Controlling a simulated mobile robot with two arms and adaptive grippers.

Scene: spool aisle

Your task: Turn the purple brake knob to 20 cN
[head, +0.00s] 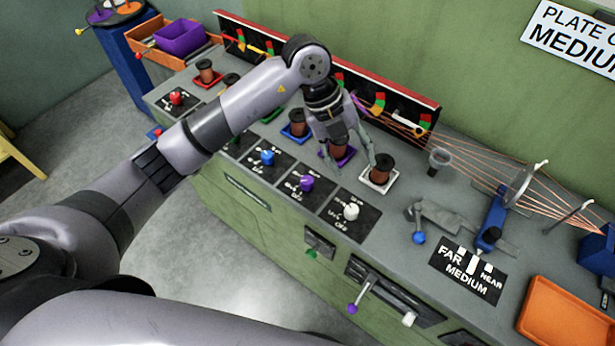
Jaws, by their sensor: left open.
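The purple brake knob (306,183) sits on its black dial plate (303,196) on the bench top, between the blue knob and the white knob. The plate has pale markings that are too small to read, so the knob's setting cannot be told. My left gripper (350,168) is open and points down above the bench. Its fingers are behind and to the right of the purple knob, near the spool on the purple base (345,153), and partly hide that spool. The gripper looks apart from the knob. My right gripper is not in view.
A blue knob (267,157), a white knob (351,212) and a red knob (176,98) stand on similar plates. A spool on a white base (381,171) is just right of my fingers. Copper strands (480,155) run right. An orange tray (570,318) lies front right.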

